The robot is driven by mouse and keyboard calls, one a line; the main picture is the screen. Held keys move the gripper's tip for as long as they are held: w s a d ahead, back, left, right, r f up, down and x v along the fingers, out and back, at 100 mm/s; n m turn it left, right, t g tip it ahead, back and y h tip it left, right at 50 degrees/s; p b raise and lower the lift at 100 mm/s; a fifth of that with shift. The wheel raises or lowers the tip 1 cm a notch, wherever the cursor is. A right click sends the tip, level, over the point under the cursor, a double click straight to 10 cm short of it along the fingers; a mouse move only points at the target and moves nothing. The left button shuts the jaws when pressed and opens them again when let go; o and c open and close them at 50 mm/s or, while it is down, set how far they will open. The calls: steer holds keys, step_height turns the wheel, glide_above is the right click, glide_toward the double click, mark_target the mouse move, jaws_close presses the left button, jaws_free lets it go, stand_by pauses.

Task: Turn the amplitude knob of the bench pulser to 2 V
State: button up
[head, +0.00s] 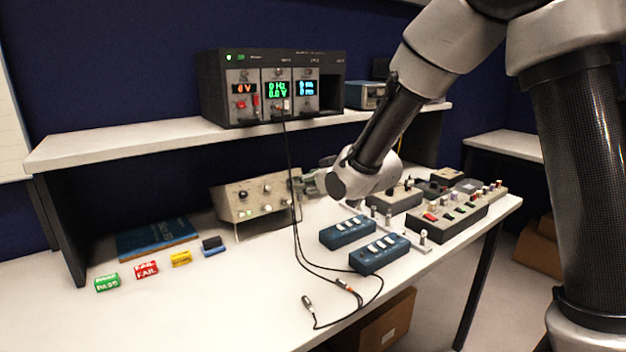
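A beige box with several knobs on its front (232,210), which looks like the bench pulser, stands tilted up on legs on the bench under the shelf. A black knob (243,195) sits at its left and paler knobs sit further right. The labels are too small to read, so I cannot tell which knob is the amplitude knob or its setting. My gripper (308,184) is at the box's right end, partly hidden behind my wrist. I cannot tell whether it touches the box, or whether its fingers are open or shut.
A black rack with lit displays (213,90) stands on the shelf (130,140). Cables hang from it in front of the box. Blue switch boxes (347,231) and grey control panels (460,218) lie to the right. Small coloured blocks (146,269) and a blue booklet (155,238) lie left.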

mark_target(292, 182)
steer(key=x, duration=0.7)
steer(key=shift+w+a+r, duration=0.25)
steer(key=shift+w+a, duration=0.05)
steer(key=shift+w, duration=0.15)
steer(key=shift+c, duration=0.2)
jaws_close()
